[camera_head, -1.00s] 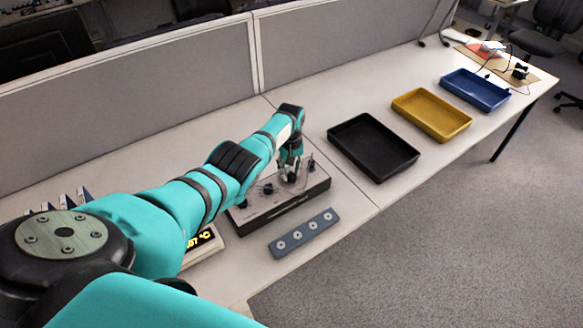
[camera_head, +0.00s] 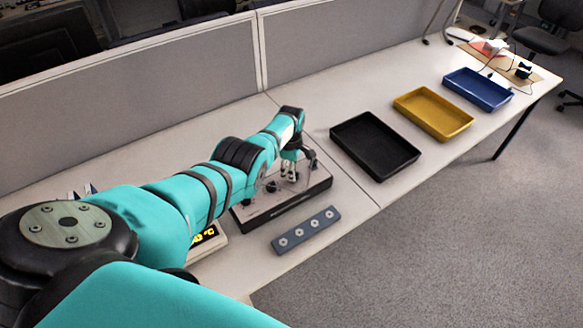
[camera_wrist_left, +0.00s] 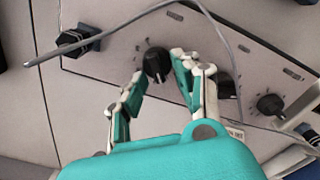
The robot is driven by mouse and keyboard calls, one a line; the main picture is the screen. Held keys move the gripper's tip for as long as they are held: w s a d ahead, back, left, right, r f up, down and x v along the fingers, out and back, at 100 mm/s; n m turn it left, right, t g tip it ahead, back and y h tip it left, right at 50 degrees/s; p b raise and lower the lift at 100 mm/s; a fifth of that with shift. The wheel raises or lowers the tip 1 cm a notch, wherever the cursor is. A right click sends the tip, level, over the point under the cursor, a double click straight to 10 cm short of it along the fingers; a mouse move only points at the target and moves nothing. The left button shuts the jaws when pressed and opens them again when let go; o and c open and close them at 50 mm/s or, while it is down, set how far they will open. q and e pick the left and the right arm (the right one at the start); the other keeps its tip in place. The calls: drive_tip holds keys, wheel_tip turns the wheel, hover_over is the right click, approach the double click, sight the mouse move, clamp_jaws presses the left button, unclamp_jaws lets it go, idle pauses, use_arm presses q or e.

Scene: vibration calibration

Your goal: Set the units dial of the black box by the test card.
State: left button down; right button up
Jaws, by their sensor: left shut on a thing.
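The black box (camera_head: 287,209) stands on the table, with a light top panel carrying knobs. My left gripper (camera_head: 290,178) points down over its right half. In the left wrist view, the fingers of my left gripper (camera_wrist_left: 160,66) are around a black dial (camera_wrist_left: 154,64) with a pointer mark, one on each side. A second black dial (camera_wrist_left: 226,86) is partly hidden by the right finger. Another dial (camera_wrist_left: 270,104) with scale marks shows farther right. I cannot read the labels or tell which dial is the units dial. I cannot make out a test card. My right gripper is not in view.
A blue-grey bar with round fittings (camera_head: 306,231) lies in front of the box. A yellow-digit display (camera_head: 203,236) is partly behind my arm. Black (camera_head: 375,145), yellow (camera_head: 433,113) and blue (camera_head: 477,89) trays stand right. A grey cable (camera_wrist_left: 95,38) crosses the panel.

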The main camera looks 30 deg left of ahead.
use_arm(q)
drive_tip(key=n, duration=0.3)
drive_tip(key=shift+r+n+p, duration=0.15)
drive_tip(key=shift+n+p, duration=0.15)
drive_tip(key=shift+s+n, duration=0.1)
drive_tip(key=shift+n, duration=1.7)
drive_tip(key=shift+d, duration=0.1)
drive_tip(key=c, duration=1.4)
unclamp_jaws()
drive_tip(key=o, duration=0.3)
drive_tip(key=shift+s, duration=0.15)
